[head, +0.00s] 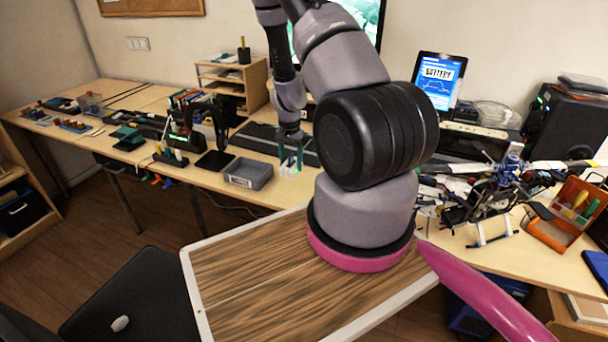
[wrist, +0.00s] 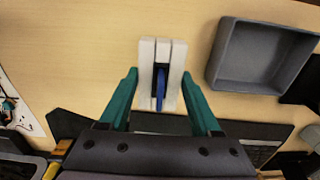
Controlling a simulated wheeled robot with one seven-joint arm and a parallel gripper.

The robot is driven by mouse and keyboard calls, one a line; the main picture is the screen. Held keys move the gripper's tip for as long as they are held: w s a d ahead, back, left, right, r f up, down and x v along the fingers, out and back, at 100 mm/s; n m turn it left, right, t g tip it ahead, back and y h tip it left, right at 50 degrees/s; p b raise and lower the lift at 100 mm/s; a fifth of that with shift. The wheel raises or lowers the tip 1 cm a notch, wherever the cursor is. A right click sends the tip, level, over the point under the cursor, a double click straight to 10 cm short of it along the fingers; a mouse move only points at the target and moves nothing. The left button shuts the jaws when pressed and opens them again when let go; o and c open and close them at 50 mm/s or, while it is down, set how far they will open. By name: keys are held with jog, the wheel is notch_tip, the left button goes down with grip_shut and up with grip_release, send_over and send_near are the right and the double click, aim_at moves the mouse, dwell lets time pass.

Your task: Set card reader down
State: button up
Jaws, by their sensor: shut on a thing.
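The card reader (wrist: 148,62) is a small white block with grooves and a dark blue strip in its middle. In the wrist view it stands between the two teal fingers of my gripper (wrist: 160,76), which is shut on it. In the head view the card reader (head: 289,171) shows small and pale at the end of my gripper (head: 290,163), over the front part of the desk (head: 216,187). I cannot tell whether its underside touches the desk top. Its lower end is partly hidden by my gripper.
A dark keyboard-like bar (head: 262,140) lies behind. Bare desk surrounds the reader's far side.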

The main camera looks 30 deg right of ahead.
jog(key=shift+f, duration=3.2)
jog(key=o, duration=1.4)
notch_tip(320, 180, up, 12)
jog(key=shift+a+r, duration=0.1)
jog(key=shift+r, duration=0.1)
